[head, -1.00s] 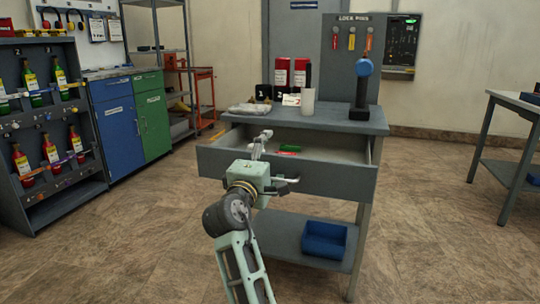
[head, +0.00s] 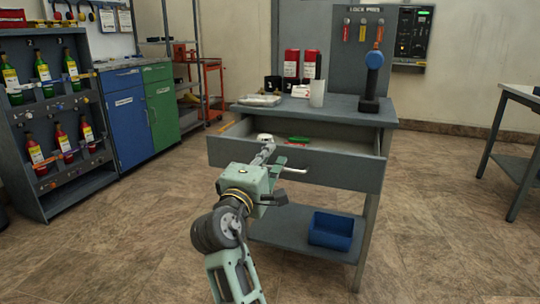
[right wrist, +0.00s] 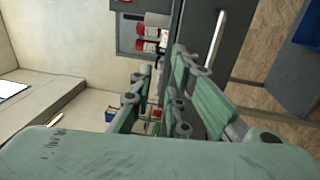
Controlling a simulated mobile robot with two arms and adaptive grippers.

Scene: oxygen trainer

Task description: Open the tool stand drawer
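The tool stand (head: 300,108) is a grey bench with its drawer (head: 345,175) pulled out. The drawer's inside shows, with a green item (head: 298,140) and a small white item (head: 265,137) in it. The bar handle (head: 296,170) is on the drawer front; it also shows in the right wrist view (right wrist: 216,38). My right gripper (head: 268,154) is at the drawer front, left of the handle's visible part. In the right wrist view its fingers (right wrist: 163,88) are apart, with the handle outside them. My left gripper is not in view.
A blue bin (head: 331,230) sits on the lower shelf. A bottle rack (head: 50,110) and cabinets (head: 125,128) stand left. Floor is clear right of the stand.

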